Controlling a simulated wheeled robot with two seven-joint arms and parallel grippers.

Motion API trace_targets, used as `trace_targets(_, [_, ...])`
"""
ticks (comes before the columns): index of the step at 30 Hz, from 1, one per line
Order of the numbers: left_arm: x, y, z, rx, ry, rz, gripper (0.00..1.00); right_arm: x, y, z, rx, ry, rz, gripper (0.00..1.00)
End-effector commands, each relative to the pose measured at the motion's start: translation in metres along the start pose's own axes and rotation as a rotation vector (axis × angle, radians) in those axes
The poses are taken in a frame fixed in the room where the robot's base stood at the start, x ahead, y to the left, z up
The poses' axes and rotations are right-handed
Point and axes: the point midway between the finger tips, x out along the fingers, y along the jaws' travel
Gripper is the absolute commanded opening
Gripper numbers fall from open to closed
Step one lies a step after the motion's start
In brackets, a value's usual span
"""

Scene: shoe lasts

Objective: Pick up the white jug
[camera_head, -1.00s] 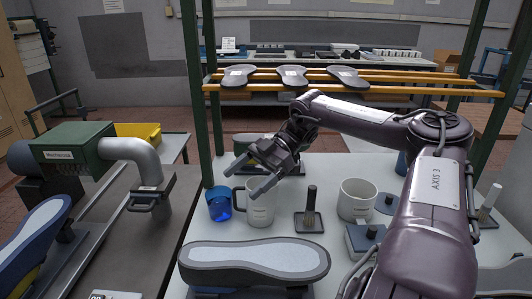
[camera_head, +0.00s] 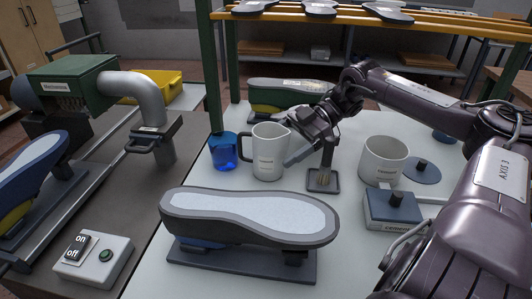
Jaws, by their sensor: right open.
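The white jug (camera_head: 268,160) stands upright on the white table, left of its middle. It has a small label, a spout at its right rim and a dark handle on its left side. My right gripper (camera_head: 294,148) is low at the jug's right side and reaches toward it from the right. Its near finger lies close to the jug's wall; I cannot tell whether it touches. The far finger is mostly hidden. The right gripper is open and not closed on the jug. My left gripper is not in view.
A blue cup (camera_head: 223,152) stands just left of the jug's handle. A brush on a dark plate (camera_head: 323,181) is close to the right. A white pot (camera_head: 382,161) is farther right. A shoe last (camera_head: 250,218) lies in front, another (camera_head: 283,87) behind. A green post (camera_head: 213,75) rises behind left.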

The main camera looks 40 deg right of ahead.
Motion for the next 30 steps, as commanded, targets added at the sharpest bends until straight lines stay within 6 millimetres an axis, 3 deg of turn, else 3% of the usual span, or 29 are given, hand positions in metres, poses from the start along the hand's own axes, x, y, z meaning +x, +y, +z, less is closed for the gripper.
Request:
trace_targets(6, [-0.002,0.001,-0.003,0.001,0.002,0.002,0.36,0.033,0.002,0.0,0.002,0.003,-0.004,0.88])
trace_targets(16, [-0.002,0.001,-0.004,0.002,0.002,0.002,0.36,0.04,0.003,0.0,0.002,0.0,0.0,0.88])
trace_targets(28, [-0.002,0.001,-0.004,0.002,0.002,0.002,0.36,0.04,0.002,0.0,0.002,0.0,-0.001,0.35])
trace_targets(30, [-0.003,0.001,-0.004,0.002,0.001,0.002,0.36,0.039,0.003,-0.001,0.001,0.001,0.0,0.33])
